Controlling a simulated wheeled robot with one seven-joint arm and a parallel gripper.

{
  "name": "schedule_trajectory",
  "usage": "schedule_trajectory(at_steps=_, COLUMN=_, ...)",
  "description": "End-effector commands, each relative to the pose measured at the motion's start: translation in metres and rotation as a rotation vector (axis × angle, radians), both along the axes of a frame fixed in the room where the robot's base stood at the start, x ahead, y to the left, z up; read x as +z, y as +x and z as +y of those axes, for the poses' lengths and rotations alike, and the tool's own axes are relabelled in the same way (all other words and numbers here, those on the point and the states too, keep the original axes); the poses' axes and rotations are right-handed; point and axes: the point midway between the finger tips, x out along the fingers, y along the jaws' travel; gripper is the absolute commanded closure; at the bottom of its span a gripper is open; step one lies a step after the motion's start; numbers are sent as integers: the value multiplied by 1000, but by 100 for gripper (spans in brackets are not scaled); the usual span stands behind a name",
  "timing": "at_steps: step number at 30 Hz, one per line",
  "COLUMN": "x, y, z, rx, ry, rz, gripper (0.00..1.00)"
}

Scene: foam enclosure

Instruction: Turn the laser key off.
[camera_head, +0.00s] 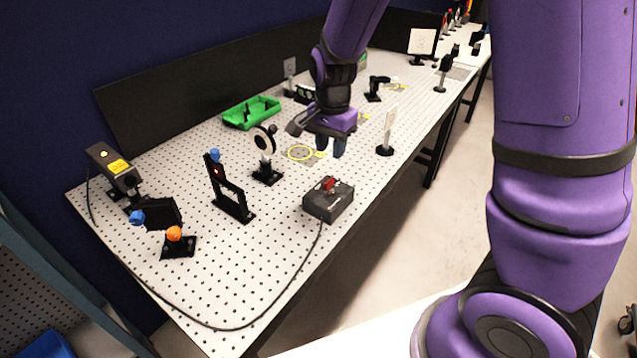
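A dark grey control box (327,203) sits near the front edge of the perforated white table, with a cable running from it. A small red key (328,184) stands on top of the box; its exact angle is too small to tell. My gripper (331,147) hangs above the table, behind and above the box, apart from the key. Its dark fingers point down and a gap seems to show between them, with nothing seen in it. A grey laser unit (115,170) with a yellow label sits at the table's left end.
Optical mounts stand left of the box: a black frame (232,200), a round mirror mount (265,150) and an orange-knobbed mount (177,243). A green tray (251,112) lies at the back. A white card on a stand (389,131) is right of my gripper. The cable (230,327) loops along the front.

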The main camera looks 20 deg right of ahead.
Motion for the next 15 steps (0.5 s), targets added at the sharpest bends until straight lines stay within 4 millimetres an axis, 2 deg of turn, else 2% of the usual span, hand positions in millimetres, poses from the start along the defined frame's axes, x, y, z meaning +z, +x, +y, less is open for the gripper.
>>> schedule_trajectory(at_steps=5, x=-14, y=0, z=0, rx=-5, ry=-2, rz=3, gripper=65)
schedule_trajectory(at_steps=15, x=-72, y=0, z=-1, rx=-4, ry=-3, rz=6, gripper=65)
